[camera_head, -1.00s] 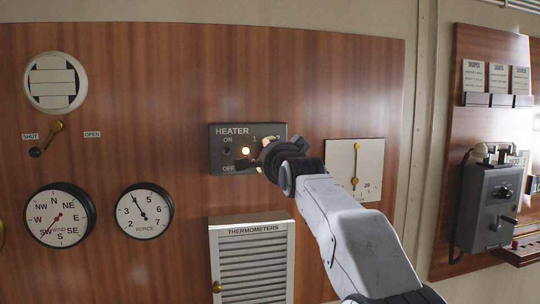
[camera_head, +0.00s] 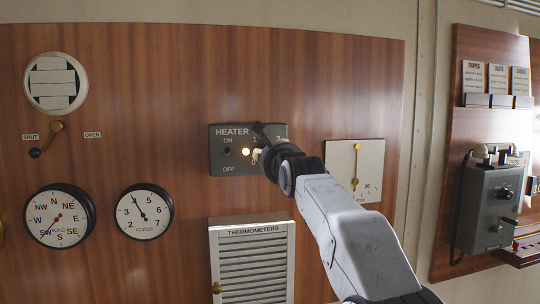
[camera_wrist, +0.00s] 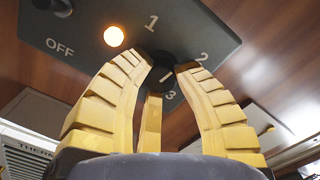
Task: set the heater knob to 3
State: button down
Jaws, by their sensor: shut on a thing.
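The grey heater panel (camera_head: 222,163) is on the wooden wall, with its amber lamp (camera_head: 245,152) lit. In the wrist view, the dark round heater knob (camera_wrist: 163,60) sits between the numerals 1, 2 and 3 of the panel (camera_wrist: 90,20). My gripper (camera_wrist: 167,68) is shut on the knob, with a yellow finger on each side. It also covers the knob in the head view (camera_head: 257,155). A short white line on the knob shows on the side nearest the 3. The fingers hide part of the knob.
A small switch (camera_head: 227,150) is left of the lamp, between ON and OFF. A slatted thermometers cabinet (camera_head: 253,270) is below, and a white plate with a brass lever (camera_head: 370,160) is to the right. Wind (camera_head: 60,215) and force (camera_head: 145,211) dials are at left.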

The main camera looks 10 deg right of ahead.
jog(key=shift+r+m, duration=0.2)
jog(key=shift+m, duration=1.7)
jog(key=shift+r+m, duration=0.15)
jog(key=shift+m, duration=2.05)
jog(key=c, duration=1.4)
grip_release()
jog(key=shift+c, duration=0.2)
jog(key=o, duration=0.5)
jog(key=shift+f, duration=0.2)
jog(key=shift+o, duration=0.2)
jog(key=s, duration=1.2)
